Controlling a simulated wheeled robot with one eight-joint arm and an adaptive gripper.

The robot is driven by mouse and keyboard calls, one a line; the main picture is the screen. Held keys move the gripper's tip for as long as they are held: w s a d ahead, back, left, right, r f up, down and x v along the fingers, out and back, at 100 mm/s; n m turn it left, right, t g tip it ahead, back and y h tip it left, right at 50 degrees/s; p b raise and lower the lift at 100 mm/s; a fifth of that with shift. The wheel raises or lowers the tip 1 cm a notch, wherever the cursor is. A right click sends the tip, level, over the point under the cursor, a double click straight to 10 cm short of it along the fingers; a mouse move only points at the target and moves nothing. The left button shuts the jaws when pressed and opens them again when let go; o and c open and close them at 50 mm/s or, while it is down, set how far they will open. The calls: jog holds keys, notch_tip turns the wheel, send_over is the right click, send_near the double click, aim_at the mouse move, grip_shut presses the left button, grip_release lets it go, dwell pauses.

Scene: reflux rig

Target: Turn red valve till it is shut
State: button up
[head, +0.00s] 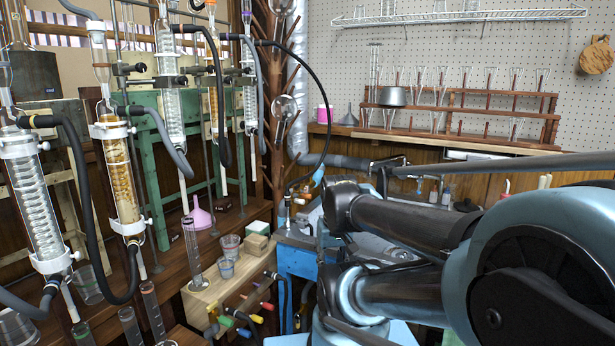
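Several small valves with coloured handles stick out from the front of a low wooden bench at lower centre. One has a red handle (267,306), close to a yellow one (257,319) and a green one (244,333). The red handle is small here, and I cannot tell whether its valve is open or shut. My arm (400,225) fills the lower right, well to the right of the valves. I cannot make out my gripper's fingers in this view.
Glass condensers (35,195) with black and grey hoses stand at left. A measuring cylinder (192,255) and beakers (226,268) stand on the bench above the valves. A blue cabinet (296,262) is just right of them. A wooden glassware rack (460,115) is at the back.

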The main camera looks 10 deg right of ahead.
jog(key=o, duration=0.4)
jog(key=shift+r, duration=0.1)
jog(key=o, duration=0.6)
notch_tip(320, 180, up, 2)
jog(key=shift+w+r, duration=0.1)
jog(key=shift+o, duration=0.2)
notch_tip(320, 180, up, 22)
jog(key=n+y, duration=0.4)
jog(key=n, duration=0.6)
send_over(305, 176)
jog(key=s+d, duration=0.5)
jog(key=d, duration=0.1)
jog(key=x, duration=1.1)
jog(key=w+x, duration=0.1)
jog(key=x, duration=0.5)
jog(key=shift+d, duration=0.1)
jog(key=shift+c, duration=0.3)
jog(key=shift+n, duration=0.3)
jog(key=c, duration=1.5)
